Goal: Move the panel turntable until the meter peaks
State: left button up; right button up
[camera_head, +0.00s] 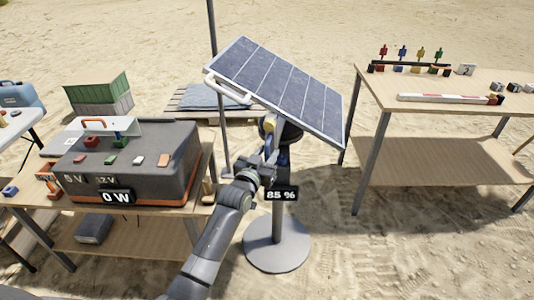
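The tilted solar panel (285,90) stands in the middle of the head view on a grey post with a round base (277,246). A white handle (228,88) runs along its left edge. A black label reading 85 % (281,194) shows in front of the post. My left arm reaches up from the bottom, and my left gripper (268,148) is below the panel, close to the post and apart from the white handle. Its fingers blend with the dark parts there, so its opening and any contact are unclear. My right gripper is out of view.
A grey box (140,165) reading 0 W stands on the left wooden table, with small coloured blocks on top. A green crate (98,95) is behind it. The right wooden table (430,95) holds coloured pieces and a striped bar. Open sand lies around the panel base.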

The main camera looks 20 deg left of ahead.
pick_arm(q)
jog(key=shift+w, duration=0.25)
grip_shut()
jog(key=shift+d, duration=0.1)
